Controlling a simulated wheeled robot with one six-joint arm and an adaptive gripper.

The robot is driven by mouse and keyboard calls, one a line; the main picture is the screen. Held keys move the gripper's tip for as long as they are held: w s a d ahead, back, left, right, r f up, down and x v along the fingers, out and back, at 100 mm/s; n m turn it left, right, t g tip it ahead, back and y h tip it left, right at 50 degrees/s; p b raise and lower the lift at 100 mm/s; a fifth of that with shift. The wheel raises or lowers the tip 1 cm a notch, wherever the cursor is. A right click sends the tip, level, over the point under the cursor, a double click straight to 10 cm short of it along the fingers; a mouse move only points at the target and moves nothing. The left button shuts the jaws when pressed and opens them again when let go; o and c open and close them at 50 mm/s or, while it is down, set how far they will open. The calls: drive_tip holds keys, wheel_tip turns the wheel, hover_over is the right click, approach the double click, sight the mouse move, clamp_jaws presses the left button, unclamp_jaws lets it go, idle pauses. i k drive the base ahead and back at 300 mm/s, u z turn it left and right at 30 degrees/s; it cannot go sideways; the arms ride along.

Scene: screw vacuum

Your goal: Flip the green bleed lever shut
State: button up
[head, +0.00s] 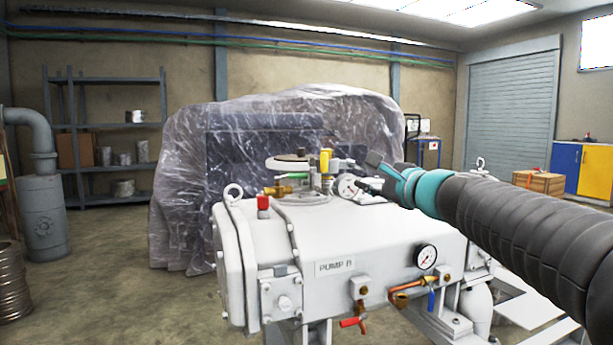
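My gripper (367,173) reaches in from the right, above the pump top. Its two dark fingers look spread apart, with nothing seen between them. It is to the right of the green lever and apart from it. A yellow-topped fitting (325,161) and a round gauge (348,186) stand between them in the picture.
A grey handwheel (287,163) sits close behind the lever. A red cap (263,202) and a lifting ring (233,192) are at left on the pump. A second gauge (427,256), a red-handled valve (353,322) and a blue-handled one (431,299) are on the front. Plastic-wrapped equipment (190,180) stands behind.

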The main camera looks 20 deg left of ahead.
sight(291, 175)
drive_tip(key=u, duration=1.3)
